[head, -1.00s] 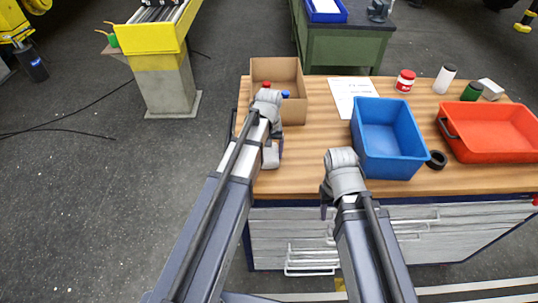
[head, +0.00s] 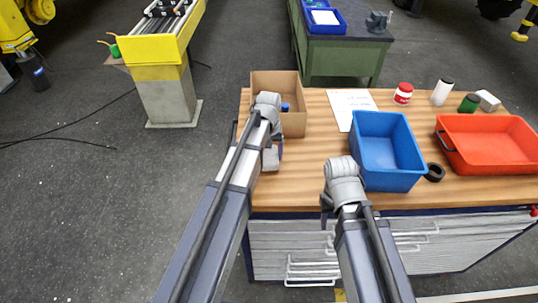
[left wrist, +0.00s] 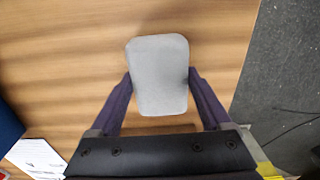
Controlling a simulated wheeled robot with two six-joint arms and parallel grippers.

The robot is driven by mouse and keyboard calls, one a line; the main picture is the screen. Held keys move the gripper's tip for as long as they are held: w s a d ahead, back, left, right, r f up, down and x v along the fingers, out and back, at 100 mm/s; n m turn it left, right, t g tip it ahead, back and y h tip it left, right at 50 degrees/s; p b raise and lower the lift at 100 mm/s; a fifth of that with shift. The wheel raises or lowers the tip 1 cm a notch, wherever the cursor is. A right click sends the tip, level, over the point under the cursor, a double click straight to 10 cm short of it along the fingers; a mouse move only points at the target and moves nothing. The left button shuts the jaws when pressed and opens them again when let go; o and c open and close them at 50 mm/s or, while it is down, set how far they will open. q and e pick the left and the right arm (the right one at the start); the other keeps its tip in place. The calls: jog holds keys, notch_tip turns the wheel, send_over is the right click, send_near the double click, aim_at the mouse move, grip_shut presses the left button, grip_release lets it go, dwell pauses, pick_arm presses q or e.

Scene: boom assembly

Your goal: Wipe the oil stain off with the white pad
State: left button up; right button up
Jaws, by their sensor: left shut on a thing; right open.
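The white pad (left wrist: 158,75), a pale grey rounded block, is held between the two fingers of my left gripper (left wrist: 160,88) in the left wrist view. It is over the bare wooden bench top; I cannot tell whether it touches the wood. In the head view my left gripper (head: 274,156) is over the left end of the bench, beside the cardboard box, mostly hidden by its wrist. My right gripper (head: 326,205) is open and empty at the bench's front edge, left of the blue bin. I cannot make out an oil stain in either view.
The wooden bench (head: 310,185) carries a cardboard box (head: 293,122), a paper sheet (head: 345,100), a blue bin (head: 388,182), a black ring (head: 434,172) and a red tray (head: 490,165). Several small containers stand at the back right. The front left of the bench top is clear.

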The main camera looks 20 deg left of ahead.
pick_arm(q)
jog(key=shift+r+p, duration=1.6)
jog(key=shift+r, duration=0.4)
notch_tip(320, 180, up, 3)
jog(key=p, duration=0.3)
